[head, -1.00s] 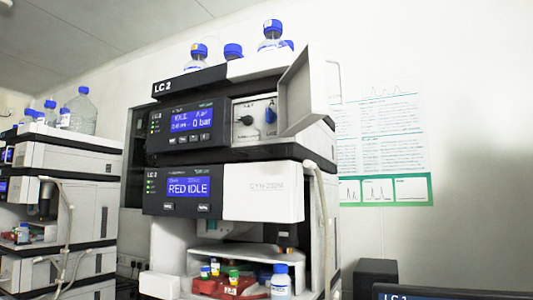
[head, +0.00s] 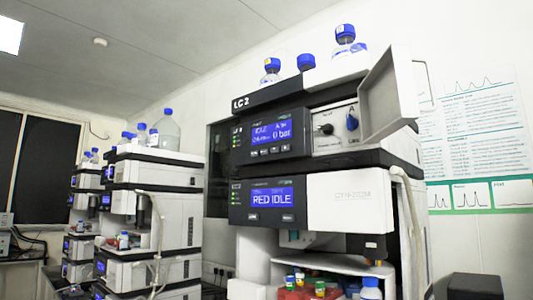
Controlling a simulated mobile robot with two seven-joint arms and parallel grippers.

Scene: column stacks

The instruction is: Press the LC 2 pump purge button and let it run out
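The LC 2 stack stands right of centre. Its upper module, the pump (head: 282,134), has a lit blue display (head: 271,134) reading IDLE and 0 bar, with a row of small buttons (head: 269,152) under it; their labels are too small to read. The pump's door (head: 391,92) is open to the right, showing a black knob (head: 325,130) and a blue knob (head: 352,122). The module below has a display (head: 272,198) reading RED IDLE. Neither of my grippers is in view.
Blue-capped bottles (head: 345,42) stand on top of the stack. Vials and a bottle (head: 371,289) sit in the open bay at the bottom. Other stacks (head: 155,205) stand to the left. A white tube (head: 410,210) hangs down the right side. A dark box (head: 475,286) is at lower right.

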